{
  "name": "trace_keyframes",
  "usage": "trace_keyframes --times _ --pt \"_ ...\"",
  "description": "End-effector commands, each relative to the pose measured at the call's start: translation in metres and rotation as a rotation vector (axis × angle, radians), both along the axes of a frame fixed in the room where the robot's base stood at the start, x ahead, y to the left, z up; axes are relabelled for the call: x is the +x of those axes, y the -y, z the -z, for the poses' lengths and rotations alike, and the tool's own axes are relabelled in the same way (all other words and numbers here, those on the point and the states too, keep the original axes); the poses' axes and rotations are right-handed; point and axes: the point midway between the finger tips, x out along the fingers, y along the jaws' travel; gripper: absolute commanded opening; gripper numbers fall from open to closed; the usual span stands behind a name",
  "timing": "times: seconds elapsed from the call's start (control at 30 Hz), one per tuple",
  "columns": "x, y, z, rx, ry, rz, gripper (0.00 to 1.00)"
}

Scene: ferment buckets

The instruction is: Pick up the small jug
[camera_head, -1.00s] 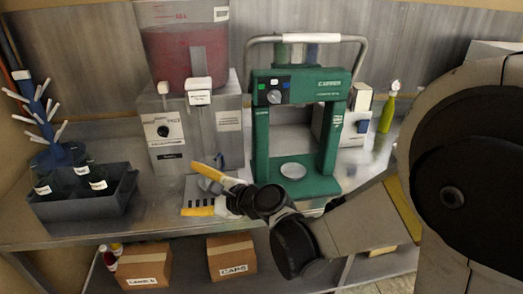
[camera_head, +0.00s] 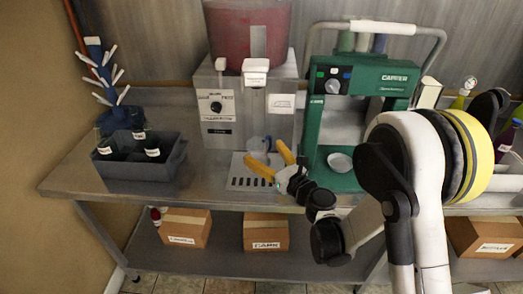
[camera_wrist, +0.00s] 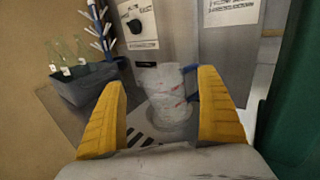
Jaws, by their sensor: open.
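The small jug (camera_wrist: 168,92) is clear, with a blue handle on its right side. It stands upright on the slotted drip tray (camera_wrist: 148,140) below the filler spout. In the head view the jug (camera_head: 258,144) shows faintly just behind my gripper (camera_head: 272,161). My gripper's yellow fingers (camera_wrist: 160,98) are open and spread to either side of the jug in the wrist view. The right finger lies close to the handle. I cannot tell whether it touches. Nothing is held.
The steel filler (camera_head: 222,112) with its red tank stands behind the jug. The green capper (camera_head: 372,175) stands close on the right. A grey crate of dark bottles (camera_head: 172,166) and a blue bottle tree (camera_head: 104,75) are at left. The front bench strip is clear.

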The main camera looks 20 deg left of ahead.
Motion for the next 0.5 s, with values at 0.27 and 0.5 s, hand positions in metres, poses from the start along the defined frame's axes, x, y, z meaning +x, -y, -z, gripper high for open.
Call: trace_keyframes --times 0.27,0.5 --pt "0.027 -0.029 0.002 -0.001 0.001 -0.001 0.86" --pt "0.030 -0.031 0.001 -0.001 0.001 0.000 0.86"
